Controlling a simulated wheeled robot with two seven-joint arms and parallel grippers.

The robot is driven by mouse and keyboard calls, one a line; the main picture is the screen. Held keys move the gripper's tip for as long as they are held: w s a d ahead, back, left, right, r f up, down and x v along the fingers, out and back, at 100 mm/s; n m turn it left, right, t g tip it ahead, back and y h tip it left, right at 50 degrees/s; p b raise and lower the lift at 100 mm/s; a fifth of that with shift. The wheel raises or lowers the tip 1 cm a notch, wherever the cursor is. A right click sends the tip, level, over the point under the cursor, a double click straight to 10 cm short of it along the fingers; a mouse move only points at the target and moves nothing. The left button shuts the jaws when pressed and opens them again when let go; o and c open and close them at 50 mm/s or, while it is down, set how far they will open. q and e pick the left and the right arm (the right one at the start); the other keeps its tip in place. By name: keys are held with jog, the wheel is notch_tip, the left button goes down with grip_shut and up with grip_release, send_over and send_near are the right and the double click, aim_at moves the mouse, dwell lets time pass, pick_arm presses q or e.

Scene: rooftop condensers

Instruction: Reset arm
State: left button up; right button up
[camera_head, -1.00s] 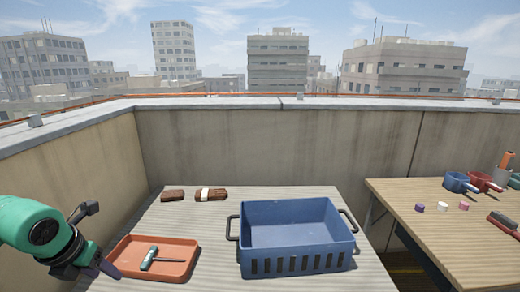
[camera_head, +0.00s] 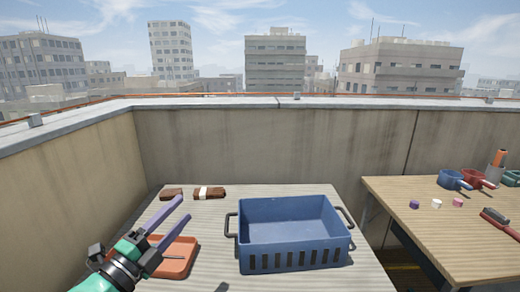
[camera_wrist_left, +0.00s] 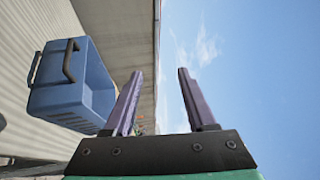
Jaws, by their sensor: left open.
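My left gripper (camera_head: 174,226) is open, with its two purple fingers spread and nothing between them. In the head view it is raised in front of the orange tray (camera_head: 184,262) and hides much of it, including the screwdriver seen there before. In the left wrist view the open fingers (camera_wrist_left: 157,100) point past the wall toward the sky. My right gripper is not in view.
A blue crate (camera_head: 290,262) with black handles stands on the table, right of the gripper. Two brown bundles (camera_head: 210,192) lie at the table's back left. A second table (camera_head: 440,220) at right holds pots and small items. A concrete wall (camera_head: 270,145) runs behind.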

pick_arm(q)
jog(key=s+a+f+n+g+y, duration=0.25)
jog(key=a+f+n+y, duration=0.35)
jog(key=f+n, duration=0.3)
jog(key=s+a+f+n+g+y, duration=0.2)
jog(key=a+f+n+g+y, duration=0.1)
jog(key=a+f+n+y, duration=0.4)
jog(key=s+d+f+n+g+h, duration=0.2)
jog(key=s+d+f+g, duration=0.25)
jog(key=s+f, duration=0.35)
jog(key=s+d+f+n+g+h, duration=0.3)
jog(key=s+d+f+g, duration=0.15)
jog(key=s+f, duration=0.4)
jog(key=s+a+f+g+p, duration=0.2)
jog(key=f+p, duration=0.5)
jog(key=f, duration=1.1)
jog(key=s+a+f+p, duration=0.1)
jog(key=s+f, duration=0.3)
jog(key=s, duration=0.4)
jog(key=s+a+f+p, duration=0.1)
jog(key=s+f, duration=0.3)
jog(key=s, duration=0.4)
jog(key=shift+s+f+m+g+y+p, duration=0.3)
jog(key=shift+m+g+p, duration=0.15)
jog(key=shift+p, duration=0.35)
